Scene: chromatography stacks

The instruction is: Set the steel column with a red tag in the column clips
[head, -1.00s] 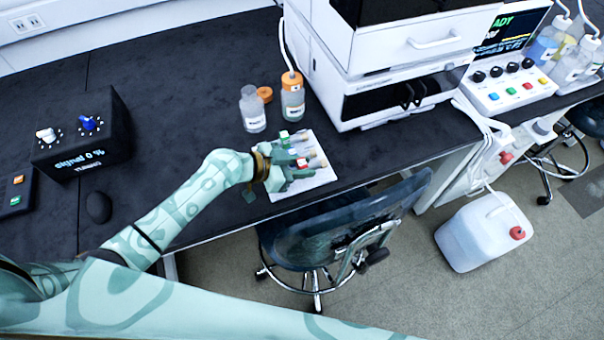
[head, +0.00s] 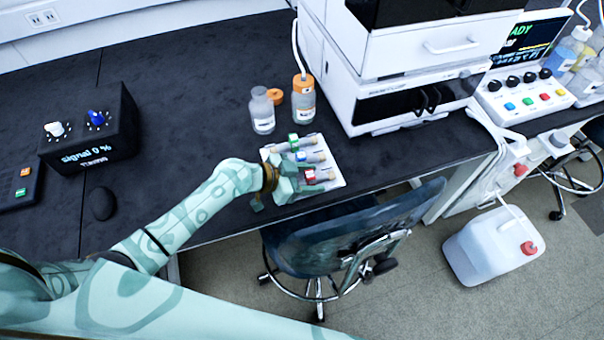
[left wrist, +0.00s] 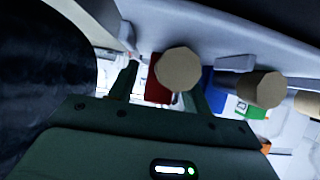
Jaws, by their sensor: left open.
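The steel column with a red tag (head: 309,176) lies at the front of a white tray (head: 333,183) on the dark bench. My left gripper (head: 314,181) is open at this column. In the left wrist view, its two fingers (left wrist: 165,88) stand on either side of the red tag (left wrist: 157,92), with the column's beige end cap (left wrist: 178,68) between them. I cannot tell whether they touch it. Black clips (head: 432,99), likely the column clips, stand empty on the white instrument's front. My right gripper is not in view.
Columns with a blue tag (head: 301,156) and a green tag (head: 293,139) lie close behind. Two bottles (head: 262,112) (head: 303,100) stand behind the tray. A chair (head: 340,235) stands against the bench front.

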